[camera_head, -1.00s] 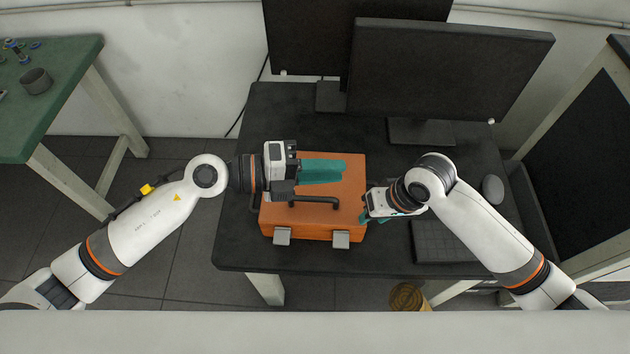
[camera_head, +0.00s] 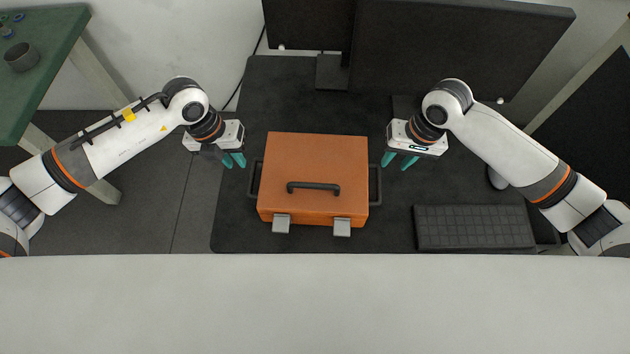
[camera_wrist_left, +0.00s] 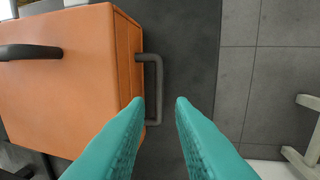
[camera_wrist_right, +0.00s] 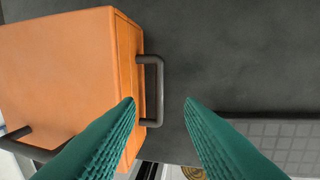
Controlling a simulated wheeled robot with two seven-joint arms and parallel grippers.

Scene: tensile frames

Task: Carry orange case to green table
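The orange case (camera_head: 315,165) lies on the black desk, with a dark top handle, two grey latches at its front and a dark handle on each side. My left gripper (camera_head: 234,160) is open and empty, just left of the case. In the left wrist view the case's side handle (camera_wrist_left: 158,88) is ahead of the teal fingers (camera_wrist_left: 160,103). My right gripper (camera_head: 396,161) is open and empty, just right of the case. In the right wrist view the other side handle (camera_wrist_right: 158,90) is near its left finger. The green table (camera_head: 50,60) stands at the far left.
The black desk (camera_head: 290,90) also bears monitors (camera_head: 460,45) at the back and a keyboard (camera_head: 475,227) at right. A grey cup (camera_head: 21,56) stands on the green table. Open floor (camera_head: 160,190) lies between desk and table.

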